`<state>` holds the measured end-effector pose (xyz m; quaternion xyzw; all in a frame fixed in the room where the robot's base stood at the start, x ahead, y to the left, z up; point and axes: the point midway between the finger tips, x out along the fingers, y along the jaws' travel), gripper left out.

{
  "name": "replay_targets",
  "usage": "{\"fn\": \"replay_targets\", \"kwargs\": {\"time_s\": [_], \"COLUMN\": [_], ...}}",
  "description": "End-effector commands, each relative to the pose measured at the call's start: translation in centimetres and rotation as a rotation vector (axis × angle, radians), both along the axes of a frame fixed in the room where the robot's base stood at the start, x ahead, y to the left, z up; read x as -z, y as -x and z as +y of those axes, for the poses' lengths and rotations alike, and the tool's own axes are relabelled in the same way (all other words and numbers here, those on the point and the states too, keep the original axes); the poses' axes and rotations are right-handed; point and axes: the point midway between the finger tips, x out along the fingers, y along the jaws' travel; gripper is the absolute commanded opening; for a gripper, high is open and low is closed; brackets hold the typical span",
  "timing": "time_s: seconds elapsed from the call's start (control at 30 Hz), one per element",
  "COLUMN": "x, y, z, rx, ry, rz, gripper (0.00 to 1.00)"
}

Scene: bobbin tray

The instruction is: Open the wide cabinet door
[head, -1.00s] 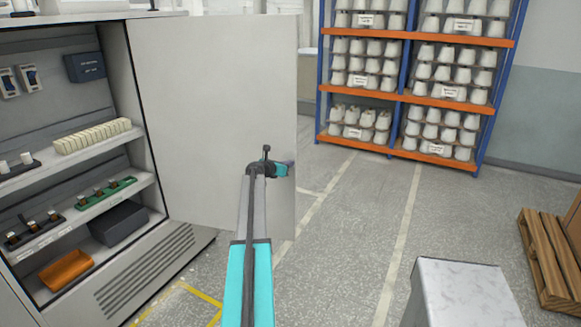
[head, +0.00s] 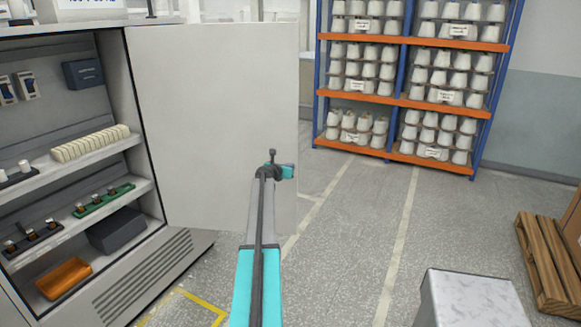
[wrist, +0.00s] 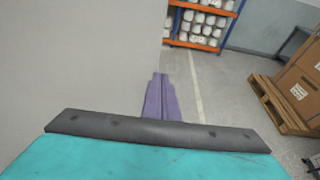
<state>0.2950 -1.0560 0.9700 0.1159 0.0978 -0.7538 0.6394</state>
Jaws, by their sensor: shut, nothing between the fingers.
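The wide cabinet door (head: 215,100) is a plain pale grey panel. In the head view it stands swung well open to the right of the cabinet (head: 170,262), whose shelves are exposed. It also fills the left of the wrist view (wrist: 75,60). My gripper (wrist: 158,76) shows in the wrist view as purple fingers, shut and empty, by the door's free edge. Whether they touch the door I cannot tell. In the head view my arm's end is in front of the door's lower right part, and the fingers cannot be made out.
Cabinet shelves hold an orange bin (head: 64,277), a dark bin (head: 117,233) and small parts. A blue and orange rack (head: 400,100) of white bobbins stands behind. A wooden pallet (head: 548,262) and a pale-topped block (head: 475,298) are at right. The floor between is clear.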

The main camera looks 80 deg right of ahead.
Motion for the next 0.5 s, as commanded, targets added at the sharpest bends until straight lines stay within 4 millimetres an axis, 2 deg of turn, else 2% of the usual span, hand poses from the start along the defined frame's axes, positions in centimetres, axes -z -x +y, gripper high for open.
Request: {"fn": "replay_targets", "kwargs": {"time_s": [0.27, 0.5], "x": [0.0, 0.0], "y": [0.0, 0.2], "z": [0.8, 2.7], "rx": [-0.001, -0.003], "ry": [0.0, 0.0], "rz": [0.0, 0.0], "gripper": [0.0, 0.0]}}
